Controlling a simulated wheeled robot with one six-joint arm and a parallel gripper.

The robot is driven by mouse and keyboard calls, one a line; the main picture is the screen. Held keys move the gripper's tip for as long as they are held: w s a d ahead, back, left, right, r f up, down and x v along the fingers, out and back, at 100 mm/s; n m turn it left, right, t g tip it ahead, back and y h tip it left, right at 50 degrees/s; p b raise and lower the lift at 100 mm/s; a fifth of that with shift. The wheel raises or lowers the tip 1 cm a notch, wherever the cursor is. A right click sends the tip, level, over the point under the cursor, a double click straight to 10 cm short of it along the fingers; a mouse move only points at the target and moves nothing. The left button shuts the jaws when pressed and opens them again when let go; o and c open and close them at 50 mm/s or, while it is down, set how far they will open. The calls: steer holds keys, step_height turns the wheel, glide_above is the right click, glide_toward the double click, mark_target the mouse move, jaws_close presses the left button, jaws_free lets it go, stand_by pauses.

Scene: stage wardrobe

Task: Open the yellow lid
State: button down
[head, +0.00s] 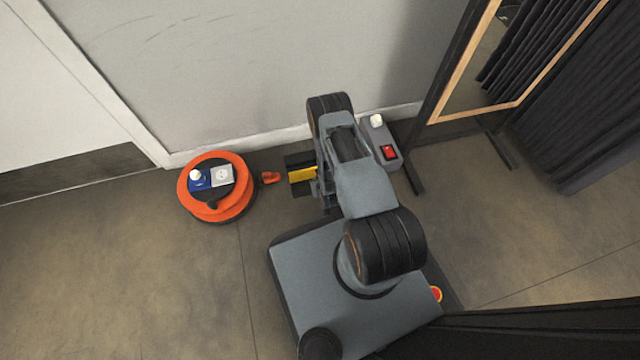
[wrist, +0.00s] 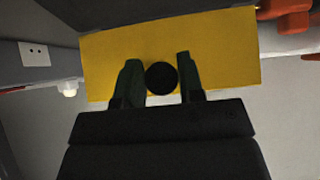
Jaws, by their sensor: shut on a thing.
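The yellow lid (wrist: 225,55) fills the upper middle of the wrist view as a flat yellow panel with a round black knob (wrist: 162,77). My gripper (wrist: 160,80) has one finger on each side of the knob and is shut on it. In the head view the yellow lid (head: 302,174) shows as a small patch left of my arm, low by the wall. My arm hides the rest of it, and the fingertips are hard to make out there.
An orange cable reel (head: 218,205) with a blue and a white socket stands on the floor to the left. A small orange piece (head: 270,178) lies between it and the lid. A grey box with a red switch (head: 389,152) is right of my arm. A wood-framed mirror (head: 505,105) stands at the right.

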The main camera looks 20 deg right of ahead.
steer(key=shift+f, duration=0.15)
steer(key=c, duration=0.7)
jaws_free()
steer(key=shift+c, duration=0.2)
